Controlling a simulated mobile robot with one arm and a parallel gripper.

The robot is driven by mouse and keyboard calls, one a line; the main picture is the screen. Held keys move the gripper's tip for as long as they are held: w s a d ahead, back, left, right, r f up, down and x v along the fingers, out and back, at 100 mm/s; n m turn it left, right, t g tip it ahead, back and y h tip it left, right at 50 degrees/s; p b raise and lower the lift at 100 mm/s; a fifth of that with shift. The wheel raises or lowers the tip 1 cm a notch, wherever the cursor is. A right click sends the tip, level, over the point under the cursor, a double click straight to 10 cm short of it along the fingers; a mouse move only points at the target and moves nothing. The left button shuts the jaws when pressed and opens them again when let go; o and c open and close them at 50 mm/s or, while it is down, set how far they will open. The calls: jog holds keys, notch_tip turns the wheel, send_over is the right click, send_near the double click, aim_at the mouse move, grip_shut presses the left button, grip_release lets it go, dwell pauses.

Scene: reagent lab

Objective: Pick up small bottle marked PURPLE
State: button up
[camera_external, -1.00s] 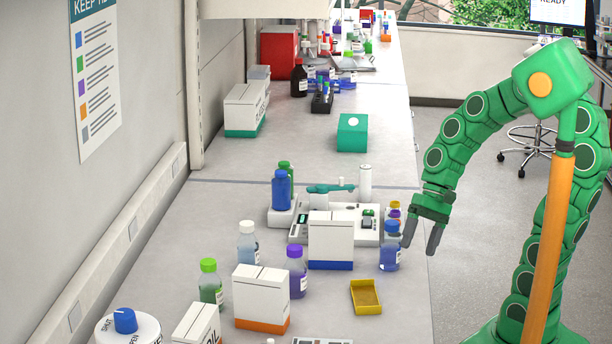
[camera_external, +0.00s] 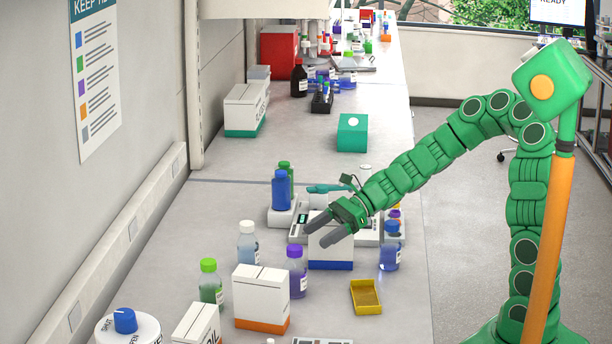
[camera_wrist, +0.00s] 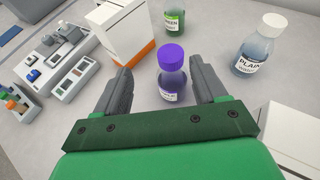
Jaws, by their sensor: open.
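The small purple-capped bottle (camera_external: 297,272) stands upright on the bench in the external view, between a white box with an orange base and a white box with a blue base. In the wrist view my gripper (camera_wrist: 165,90) has a finger on either side of the bottle's outline; I cannot tell any contact.
The orange-based box (camera_external: 261,298) stands just left of the bottle, the blue-based box (camera_external: 331,248) behind right. A white-capped bottle (camera_external: 248,243) and a green-capped bottle (camera_external: 210,283) stand to the left. A blue-capped bottle (camera_external: 391,247) and yellow tray (camera_external: 366,297) are at right.

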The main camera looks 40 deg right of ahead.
aim_at(300, 246)
jog(key=shift+w+a+f+m, duration=0.2)
jog(key=shift+w+a+f, duration=0.2)
jog(key=shift+a, duration=0.2)
jog(key=shift+w+a+f+m, duration=0.2)
jog(key=shift+w+a+f, duration=0.15)
jog(key=shift+a, duration=0.2)
jog(key=shift+w+a+f, duration=0.25)
jog(key=shift+a+f, duration=0.3)
jog(key=shift+a, duration=0.15)
jog(key=shift+w+a+f, duration=0.2)
jog(key=shift+a+f, duration=0.35)
jog(key=shift+a, duration=0.1)
jog(key=shift+x, duration=0.9)
grip_shut()
